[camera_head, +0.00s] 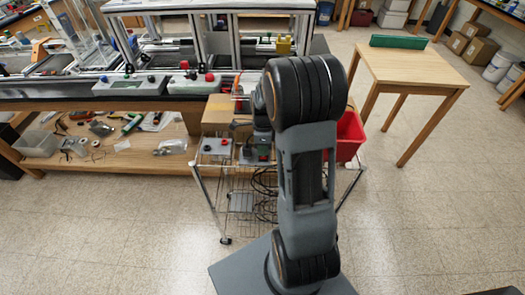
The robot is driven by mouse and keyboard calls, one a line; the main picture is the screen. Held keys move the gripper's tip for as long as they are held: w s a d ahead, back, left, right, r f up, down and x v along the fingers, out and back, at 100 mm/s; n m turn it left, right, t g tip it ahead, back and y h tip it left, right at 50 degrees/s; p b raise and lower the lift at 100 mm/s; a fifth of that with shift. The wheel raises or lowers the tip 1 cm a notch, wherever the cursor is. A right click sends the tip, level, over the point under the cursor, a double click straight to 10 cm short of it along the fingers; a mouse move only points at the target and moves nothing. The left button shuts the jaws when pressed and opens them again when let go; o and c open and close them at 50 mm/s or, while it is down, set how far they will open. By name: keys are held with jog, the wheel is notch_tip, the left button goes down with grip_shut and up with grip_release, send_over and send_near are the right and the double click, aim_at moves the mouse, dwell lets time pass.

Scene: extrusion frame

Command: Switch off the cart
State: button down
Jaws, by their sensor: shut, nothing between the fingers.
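The cart (197,176) is a wire-shelf trolley with metal posts, standing in front of the long bench. A light grey box (214,146) with small dark and red controls sits on the left of its top. The position of its switch is too small to tell. My arm rises in front of the cart and covers much of its right side. My gripper (259,154) is at the end of the folded arm, over the cart top and right of the grey box. It is shut and empty; its fingertips are small and partly hidden.
A red bin (350,136) stands at the cart's right, partly behind my arm. The long bench (60,104) carries an extrusion frame and grey control boxes (130,85). A wooden table (415,68) stands at the right.

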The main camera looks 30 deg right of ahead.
jog(key=shift+w+d, duration=0.1)
jog(key=shift+w+d+r+p, duration=0.1)
jog(key=shift+w+r+p, duration=0.05)
jog(key=shift+r+p, duration=0.15)
jog(key=p+v, duration=0.3)
jog(key=v, duration=0.1)
jog(key=shift+r+p, duration=0.15)
jog(key=shift+p, duration=0.25)
jog(key=b+v, duration=0.1)
jog(key=v, duration=0.8)
jog(key=shift+w+d+b, duration=0.2)
jog(key=shift+w+b, duration=0.05)
jog(key=shift+b, duration=0.15)
jog(key=shift+s+a+r+g+y+b, duration=0.1)
jog(key=shift+s+a+g+y+b, duration=0.3)
jog(key=shift+b, duration=0.3)
jog(key=shift+w, duration=0.15)
